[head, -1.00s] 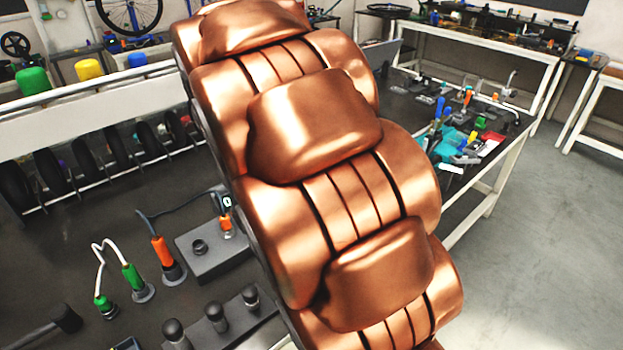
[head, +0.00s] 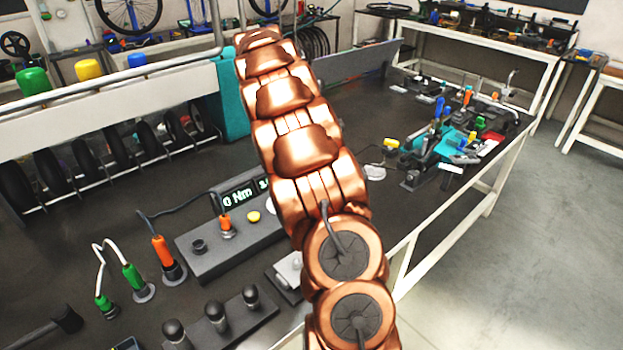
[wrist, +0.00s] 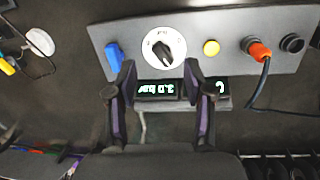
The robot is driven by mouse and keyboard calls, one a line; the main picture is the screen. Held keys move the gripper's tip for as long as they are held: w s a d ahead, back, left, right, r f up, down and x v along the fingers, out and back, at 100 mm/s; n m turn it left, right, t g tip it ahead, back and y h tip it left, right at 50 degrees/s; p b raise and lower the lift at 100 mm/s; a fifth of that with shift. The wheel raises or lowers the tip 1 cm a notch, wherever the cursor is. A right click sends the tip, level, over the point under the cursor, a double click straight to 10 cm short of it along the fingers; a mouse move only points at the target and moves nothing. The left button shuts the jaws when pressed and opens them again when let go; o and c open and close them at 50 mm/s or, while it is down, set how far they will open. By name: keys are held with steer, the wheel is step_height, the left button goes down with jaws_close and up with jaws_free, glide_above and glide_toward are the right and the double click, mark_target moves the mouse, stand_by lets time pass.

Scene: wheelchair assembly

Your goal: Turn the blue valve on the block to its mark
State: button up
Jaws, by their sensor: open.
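In the wrist view the blue valve (wrist: 113,56) is a small blue handle at the left end of a grey block (wrist: 190,24). It points roughly up and down in the picture, slightly tilted. I cannot make out its mark. My gripper (wrist: 160,68) is open and empty, over the block's edge. Its left finger is close beside the valve's lower end; I cannot tell whether they touch. The fingers span the area below the white dial with a black knob (wrist: 166,50). In the head view the block (head: 205,262) shows partly; my arm hides the valve and gripper.
A white round object (wrist: 40,41) lies left of the block. Black-knobbed posts (head: 215,315) stand in front.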

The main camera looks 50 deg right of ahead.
steer(key=shift+n+t+y, duration=0.5)
steer(key=shift+n+t, duration=0.1)
steer(key=w+d+f, duration=0.1)
steer(key=d+f, duration=0.2)
steer(key=d, duration=0.2)
steer(key=w+d+f, duration=0.1)
steer(key=d+f, duration=0.2)
steer(key=d, duration=0.1)
steer(key=w+d+f, duration=0.1)
steer(key=d+f, duration=0.2)
steer(key=d, duration=0.2)
steer(key=shift+w+d+f, duration=0.25)
steer(key=shift+d+f, duration=0.05)
steer(key=shift+f, duration=0.05)
steer(key=shift+s+d+f+p, duration=0.1)
steer(key=shift+f+p, duration=0.3)
steer(key=shift+f, duration=0.15)
steer(key=shift+f+p, duration=0.95)
steer(key=shift+f, duration=2.45)
steer(key=shift+c, duration=0.4)
jaws_close()
